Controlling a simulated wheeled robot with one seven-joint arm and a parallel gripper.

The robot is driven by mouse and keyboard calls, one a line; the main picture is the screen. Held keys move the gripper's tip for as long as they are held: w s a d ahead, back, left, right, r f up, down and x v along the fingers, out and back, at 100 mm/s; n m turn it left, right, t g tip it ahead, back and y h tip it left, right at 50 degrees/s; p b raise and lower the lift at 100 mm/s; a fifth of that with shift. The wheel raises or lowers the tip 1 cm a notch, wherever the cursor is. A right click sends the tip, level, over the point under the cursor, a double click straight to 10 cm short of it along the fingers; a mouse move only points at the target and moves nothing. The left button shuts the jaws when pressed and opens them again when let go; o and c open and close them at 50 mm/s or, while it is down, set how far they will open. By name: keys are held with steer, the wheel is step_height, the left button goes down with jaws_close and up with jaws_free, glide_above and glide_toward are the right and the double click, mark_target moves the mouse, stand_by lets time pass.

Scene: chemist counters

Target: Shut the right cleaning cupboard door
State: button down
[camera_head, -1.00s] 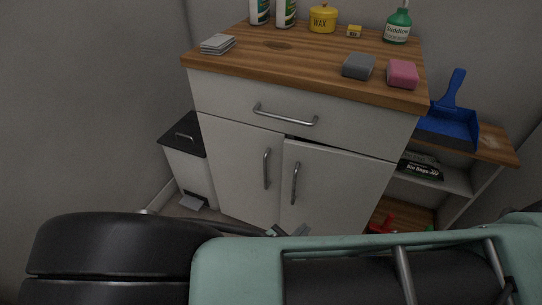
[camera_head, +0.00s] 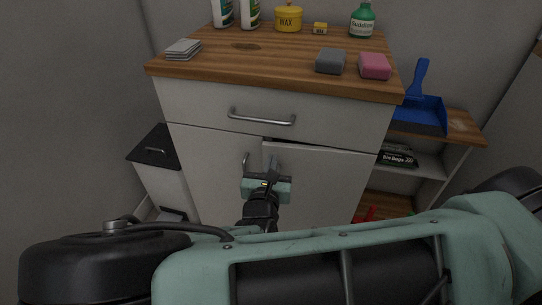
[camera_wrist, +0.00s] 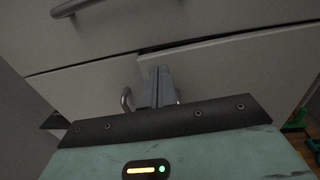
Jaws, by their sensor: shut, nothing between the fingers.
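The cleaning cupboard (camera_head: 185,98) is white with a wooden top, one drawer and two doors below. The right door (camera_head: 325,180) stands slightly ajar; a dark gap shows along its top edge. It also fills the right of the wrist view (camera_wrist: 235,75). The left door (camera_head: 208,165) looks closed. My gripper (camera_head: 271,168) is shut and empty at the right door's handle side, near the meeting line of the doors. In the wrist view my fingers (camera_wrist: 159,75) point at the door's inner top corner; whether they touch it I cannot tell. The right handle is mostly hidden behind them.
The drawer handle (camera_head: 262,117) sticks out above the doors. A bin (camera_head: 153,150) stands left of the cupboard. A low shelf unit (camera_head: 455,125) with a blue dustpan (camera_head: 420,112) stands to the right. Sponges, bottles and a wax tin (camera_head: 288,18) are on the top.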

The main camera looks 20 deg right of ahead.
mark_target(273, 147)
steer(key=shift+x, duration=1.4)
steer(key=shift+w, duration=0.1)
steer(key=shift+w+d+r+m+g+h, duration=0.1)
steer(key=shift+w+d+m+g+h, duration=0.35)
steer(key=shift+w, duration=0.25)
steer(key=shift+w+d+m+g+h, duration=0.25)
steer(key=shift+w+d+m+h, duration=0.1)
steer(key=shift+w+h, duration=0.3)
steer(key=shift+w, duration=0.15)
